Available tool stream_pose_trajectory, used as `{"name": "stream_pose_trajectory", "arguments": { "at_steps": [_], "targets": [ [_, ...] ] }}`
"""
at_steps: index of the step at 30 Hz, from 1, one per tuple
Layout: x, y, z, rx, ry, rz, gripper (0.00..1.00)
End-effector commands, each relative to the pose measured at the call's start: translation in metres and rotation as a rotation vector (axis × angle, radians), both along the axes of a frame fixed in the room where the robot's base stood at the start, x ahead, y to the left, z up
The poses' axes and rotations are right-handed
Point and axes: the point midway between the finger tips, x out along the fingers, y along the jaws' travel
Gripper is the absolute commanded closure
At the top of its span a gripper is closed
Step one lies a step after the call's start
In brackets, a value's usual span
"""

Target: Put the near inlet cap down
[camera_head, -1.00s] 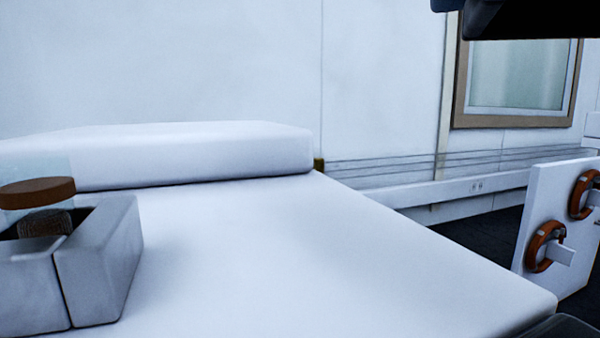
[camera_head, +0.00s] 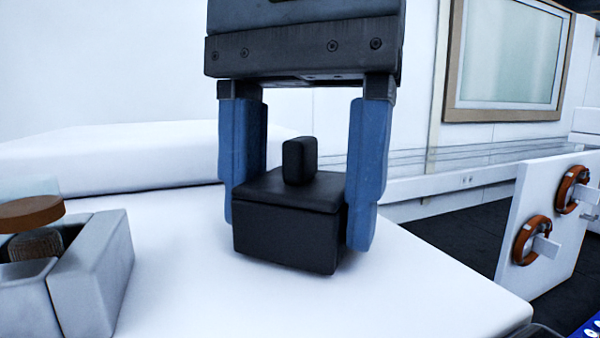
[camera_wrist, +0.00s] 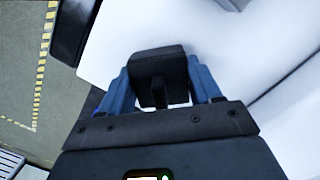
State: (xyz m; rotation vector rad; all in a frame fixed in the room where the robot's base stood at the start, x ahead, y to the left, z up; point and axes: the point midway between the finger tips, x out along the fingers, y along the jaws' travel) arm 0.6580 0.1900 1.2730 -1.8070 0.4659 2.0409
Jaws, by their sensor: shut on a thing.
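The inlet cap is a black block (camera_head: 287,232) with a small upright knob on its top. My gripper (camera_head: 300,200) points down with its two blue fingers on either side of the cap, shut on it. The cap is over the white bench top (camera_head: 190,300). I cannot tell whether its underside touches the bench. In the wrist view the cap (camera_wrist: 158,64) sits between the blue fingers, with white surface beyond it.
A grey open box (camera_head: 98,270) holding a jar with a brown lid (camera_head: 30,213) stands at the left. A raised white block (camera_head: 110,155) runs along the back. A white panel with orange rings (camera_head: 540,228) stands beyond the bench's right edge.

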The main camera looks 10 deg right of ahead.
Motion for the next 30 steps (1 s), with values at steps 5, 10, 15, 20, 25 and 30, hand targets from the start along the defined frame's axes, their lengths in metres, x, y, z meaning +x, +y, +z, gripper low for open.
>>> {"name": "stream_pose_trajectory", "arguments": {
  "at_steps": [5, 10, 15, 20, 25, 30],
  "targets": [
    [0.0000, 0.0000, -0.0004, 0.000, 0.000, -0.001, 0.66],
    [-0.0001, -0.0001, -0.0044, 0.000, 0.000, 0.000, 0.66],
    [-0.0001, -0.0001, -0.0036, 0.000, -0.001, 0.000, 0.24],
    [-0.0001, -0.0001, -0.0035, 0.000, -0.001, 0.000, 0.11],
    [-0.0001, -0.0001, -0.0034, 0.000, -0.001, 0.000, 0.11],
    [0.0004, -0.0001, 0.0033, 0.000, -0.001, -0.001, 0.11]
  ]
}}
